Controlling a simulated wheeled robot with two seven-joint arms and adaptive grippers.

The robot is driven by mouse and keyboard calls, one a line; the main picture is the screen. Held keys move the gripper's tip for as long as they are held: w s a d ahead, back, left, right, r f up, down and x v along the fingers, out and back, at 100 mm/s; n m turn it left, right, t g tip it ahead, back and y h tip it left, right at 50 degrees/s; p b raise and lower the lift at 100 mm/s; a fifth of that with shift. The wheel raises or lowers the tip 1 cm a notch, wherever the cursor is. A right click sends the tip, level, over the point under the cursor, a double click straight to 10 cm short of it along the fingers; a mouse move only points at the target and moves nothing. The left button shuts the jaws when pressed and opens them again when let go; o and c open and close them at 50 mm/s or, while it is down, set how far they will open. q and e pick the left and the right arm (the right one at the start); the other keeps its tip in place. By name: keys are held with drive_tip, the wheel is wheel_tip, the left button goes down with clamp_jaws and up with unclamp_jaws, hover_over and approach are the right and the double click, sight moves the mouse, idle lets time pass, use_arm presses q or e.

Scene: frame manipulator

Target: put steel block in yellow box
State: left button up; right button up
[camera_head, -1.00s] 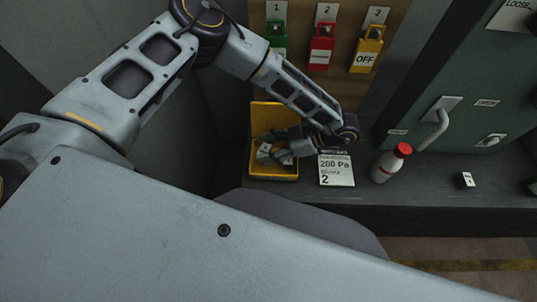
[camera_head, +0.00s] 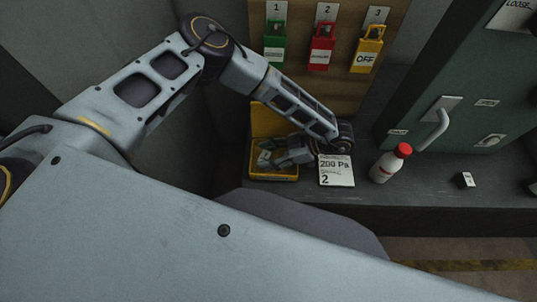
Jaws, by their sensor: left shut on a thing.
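The yellow box (camera_head: 268,122) stands open on the grey shelf, left of the white card. My left gripper (camera_head: 268,158) reaches in from the right, over the box, with its fingertips within the box's outline. It is shut on a small grey block with a pale face (camera_head: 264,156), which looks like the steel block. The fingers partly hide the block, and I cannot tell whether it touches the box floor. My right gripper is not in view.
A white card marked 200 Pa (camera_head: 337,172), a white bottle with red cap (camera_head: 389,163) and a small dark labelled block (camera_head: 465,180) are on the shelf. Green (camera_head: 274,43), red (camera_head: 321,48) and yellow (camera_head: 367,50) padlocks hang behind. A cabinet handle (camera_head: 434,126) juts out at right.

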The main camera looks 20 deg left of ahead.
use_arm(q)
drive_tip(key=shift+f, duration=0.1)
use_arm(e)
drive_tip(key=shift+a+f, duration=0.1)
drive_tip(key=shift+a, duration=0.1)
use_arm(q)
drive_tip(key=o, duration=0.9)
drive_tip(key=shift+c, duration=0.2)
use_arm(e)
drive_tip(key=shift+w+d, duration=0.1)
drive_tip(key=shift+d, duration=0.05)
